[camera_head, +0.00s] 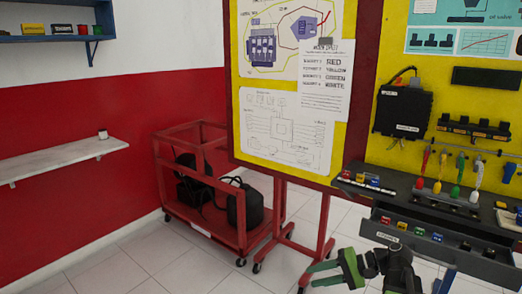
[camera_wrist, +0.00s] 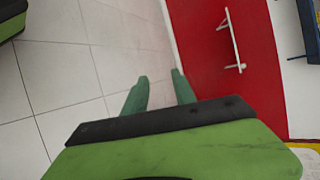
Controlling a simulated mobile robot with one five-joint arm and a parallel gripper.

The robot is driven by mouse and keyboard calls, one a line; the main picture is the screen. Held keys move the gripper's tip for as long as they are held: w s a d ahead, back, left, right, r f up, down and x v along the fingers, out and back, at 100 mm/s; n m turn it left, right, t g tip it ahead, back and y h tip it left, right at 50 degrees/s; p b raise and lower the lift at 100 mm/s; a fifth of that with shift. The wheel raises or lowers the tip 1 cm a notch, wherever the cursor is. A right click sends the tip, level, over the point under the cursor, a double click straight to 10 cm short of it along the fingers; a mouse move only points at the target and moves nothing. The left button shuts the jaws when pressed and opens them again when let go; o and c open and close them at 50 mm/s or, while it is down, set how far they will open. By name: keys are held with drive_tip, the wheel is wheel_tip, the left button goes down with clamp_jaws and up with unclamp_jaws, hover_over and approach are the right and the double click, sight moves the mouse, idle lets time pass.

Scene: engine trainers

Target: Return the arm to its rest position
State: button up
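My gripper (camera_head: 318,274) shows at the bottom of the head view, with green fingers pointing left. It is in front of the red-framed trainer, low over the tiled floor. In the wrist view my gripper's two green fingertips (camera_wrist: 159,77) stand apart with only floor and wall behind them. The gripper is open and holds nothing. My dark arm links show just right of it in the head view, and the rest of the arm is out of the picture.
An open drawer (camera_head: 430,244) with coloured parts juts out right of my gripper, below a dark shelf (camera_head: 470,207). A red cart (camera_head: 208,223) stands behind left. A white wall shelf (camera_head: 65,159) is on the left. The floor (camera_head: 170,268) at the front left is clear.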

drive_tip(key=s+a+f+n+g+h, duration=0.2)
drive_tip(key=a+f+h, duration=0.2)
drive_tip(key=a+f, duration=0.25)
drive_tip(key=s+a+f+n+g+h, duration=0.25)
drive_tip(key=a+f, duration=0.25)
drive_tip(key=a, duration=0.3)
drive_tip(key=w+d+f+n+h, duration=0.1)
drive_tip(key=d+f+h, duration=0.1)
drive_tip(key=d+h, duration=0.55)
wheel_tip(320, 180, up, 23)
drive_tip(key=d+t+y+p, duration=0.1)
drive_tip(key=p, duration=2.1)
drive_tip(key=shift+w+d+y+p, duration=0.25)
drive_tip(key=shift+d+y+p, duration=0.05)
drive_tip(key=shift+d+p, duration=0.1)
drive_tip(key=shift+f, duration=0.15)
